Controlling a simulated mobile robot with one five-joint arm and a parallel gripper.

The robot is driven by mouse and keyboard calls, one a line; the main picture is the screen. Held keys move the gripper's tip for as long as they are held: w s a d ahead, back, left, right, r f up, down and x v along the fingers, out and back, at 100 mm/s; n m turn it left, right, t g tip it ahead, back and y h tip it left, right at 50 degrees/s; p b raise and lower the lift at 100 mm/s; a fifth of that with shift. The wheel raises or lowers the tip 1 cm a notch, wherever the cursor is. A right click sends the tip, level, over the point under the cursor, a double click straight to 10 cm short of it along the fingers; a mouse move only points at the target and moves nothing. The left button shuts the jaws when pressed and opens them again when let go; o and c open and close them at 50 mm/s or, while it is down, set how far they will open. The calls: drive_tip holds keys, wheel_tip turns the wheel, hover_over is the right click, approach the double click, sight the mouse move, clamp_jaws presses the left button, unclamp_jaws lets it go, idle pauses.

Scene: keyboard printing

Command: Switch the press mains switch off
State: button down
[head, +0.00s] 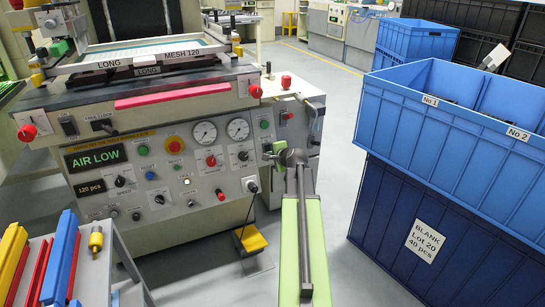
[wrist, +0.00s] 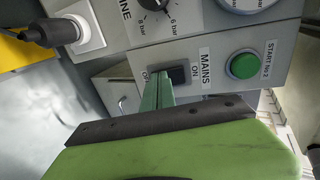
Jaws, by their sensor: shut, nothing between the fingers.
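The mains switch is a dark rocker (wrist: 178,75) on the grey press panel in the wrist view. It lies between the "MAINS ON" label (wrist: 205,68) and a partly covered "OFF" mark. My gripper (wrist: 158,88) is shut and empty. Its green fingers reach up to the rocker's OFF end and cover part of it. I cannot tell whether they touch it, or which way the rocker is tilted. In the head view my gripper (head: 269,156) is at the right side of the press panel, below the green start button (head: 264,125).
The press (head: 150,130) shows "AIR LOW" on its display. The green start button (wrist: 244,66) and a pressure knob (wrist: 153,4) are close to the switch. A plug (wrist: 80,30) sits on the left. Blue crates (head: 440,130) stand on the right, with clear floor between.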

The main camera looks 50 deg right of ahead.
drive_tip(key=shift+d, duration=0.25)
drive_tip(key=shift+r+p, duration=0.65)
drive_tip(key=shift+p, duration=0.05)
